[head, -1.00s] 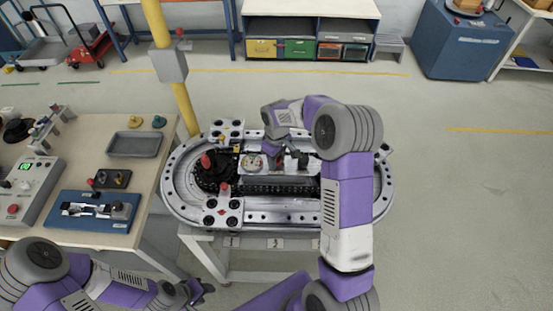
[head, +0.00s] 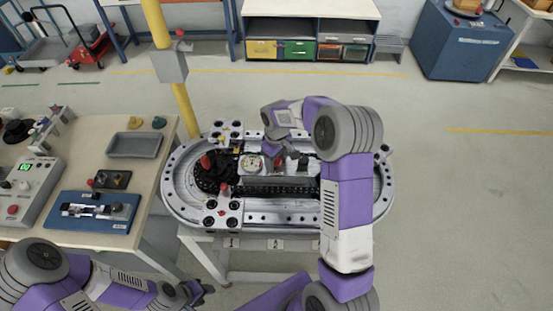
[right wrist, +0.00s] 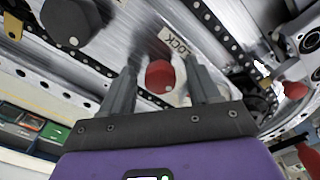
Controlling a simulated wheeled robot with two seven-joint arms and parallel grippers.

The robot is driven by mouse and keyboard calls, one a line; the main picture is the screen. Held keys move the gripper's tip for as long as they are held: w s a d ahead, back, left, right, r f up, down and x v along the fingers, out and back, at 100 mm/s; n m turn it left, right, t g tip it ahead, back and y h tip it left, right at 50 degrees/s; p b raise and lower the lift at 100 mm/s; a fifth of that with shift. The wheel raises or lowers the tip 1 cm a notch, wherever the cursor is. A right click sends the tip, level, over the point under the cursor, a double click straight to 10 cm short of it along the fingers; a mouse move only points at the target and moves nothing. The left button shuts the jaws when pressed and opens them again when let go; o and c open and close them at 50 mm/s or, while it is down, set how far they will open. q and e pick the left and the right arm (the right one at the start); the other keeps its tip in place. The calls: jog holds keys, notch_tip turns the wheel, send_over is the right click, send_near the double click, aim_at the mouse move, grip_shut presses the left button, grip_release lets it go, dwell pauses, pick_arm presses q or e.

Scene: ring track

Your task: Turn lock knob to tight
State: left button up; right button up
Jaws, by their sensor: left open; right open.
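The lock knob (right wrist: 160,77) is a small red round knob with a pale mark on its lower edge. It sits beside a plate reading LOCK (right wrist: 180,43) on a grey metal face in the right wrist view. My right gripper (right wrist: 163,71) is open, with one finger on each side of the knob; a gap shows on both sides. My left gripper (head: 197,291) is open and empty, low in front of the track.
A red-topped black part (head: 207,163) stands on the track's left side. A bench (head: 140,180) with a control box (head: 35,185) stands at left. Floor at right is clear.

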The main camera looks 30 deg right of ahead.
notch_tip(320, 180, up, 8)
jog(key=shift+f+p, duration=0.2)
jog(key=shift+p, duration=0.1)
dwell(0.5)
